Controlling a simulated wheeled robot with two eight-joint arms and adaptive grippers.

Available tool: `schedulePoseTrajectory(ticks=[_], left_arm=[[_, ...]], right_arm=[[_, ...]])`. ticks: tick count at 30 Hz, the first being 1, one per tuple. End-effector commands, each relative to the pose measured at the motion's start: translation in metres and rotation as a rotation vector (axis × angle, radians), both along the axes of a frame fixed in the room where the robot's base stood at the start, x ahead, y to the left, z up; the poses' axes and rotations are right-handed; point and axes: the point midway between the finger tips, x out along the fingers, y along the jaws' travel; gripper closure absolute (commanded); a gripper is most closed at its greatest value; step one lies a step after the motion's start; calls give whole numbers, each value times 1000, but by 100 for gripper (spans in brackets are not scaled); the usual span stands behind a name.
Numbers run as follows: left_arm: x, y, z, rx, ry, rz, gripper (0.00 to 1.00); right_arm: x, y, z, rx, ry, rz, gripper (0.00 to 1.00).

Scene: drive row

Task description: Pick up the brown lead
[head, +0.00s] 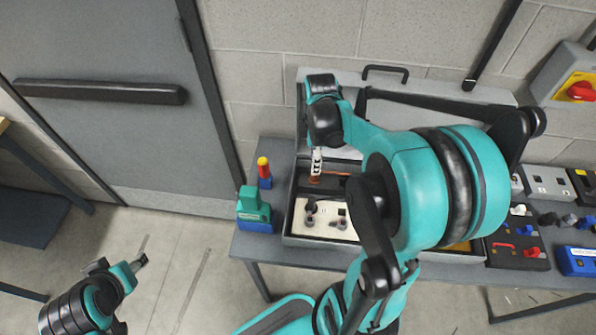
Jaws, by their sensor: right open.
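My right gripper (316,162) is open and points down over the back left part of an open case (290,215) on the bench. A small orange-brown piece (314,180) shows right at its fingertips; it may be the brown lead. I cannot tell whether the fingers touch it. My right arm hides much of the case's middle and right. My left gripper (140,262) is over the floor at lower left, far from the bench; its jaws are too small to read.
A red-and-yellow-topped blue item (264,172) and a teal-and-blue device (254,210) stand left of the case. A black tray with coloured parts (518,250) and a blue box (577,261) lie at right. The wall is close behind.

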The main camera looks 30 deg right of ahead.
Motion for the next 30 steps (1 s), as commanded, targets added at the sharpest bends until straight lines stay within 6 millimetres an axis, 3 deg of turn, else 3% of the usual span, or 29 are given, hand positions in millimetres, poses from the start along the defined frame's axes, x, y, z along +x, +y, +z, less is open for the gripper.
schedulePoseTrajectory(ticks=[12,22,23,27,30], left_arm=[[0,0,-29,0,0,0,54],[0,0,-30,0,0,0,54],[0,0,-30,0,0,0,54],[0,0,-30,0,0,0,54],[0,0,-30,0,0,0,54]], right_arm=[[-1,0,-61,-1,-2,-1,56],[-2,0,-68,-2,-3,-1,56],[-2,0,-68,-2,-3,-1,59],[-2,0,-68,-2,-3,-1,96],[-2,0,-68,-2,-3,-1,100]])
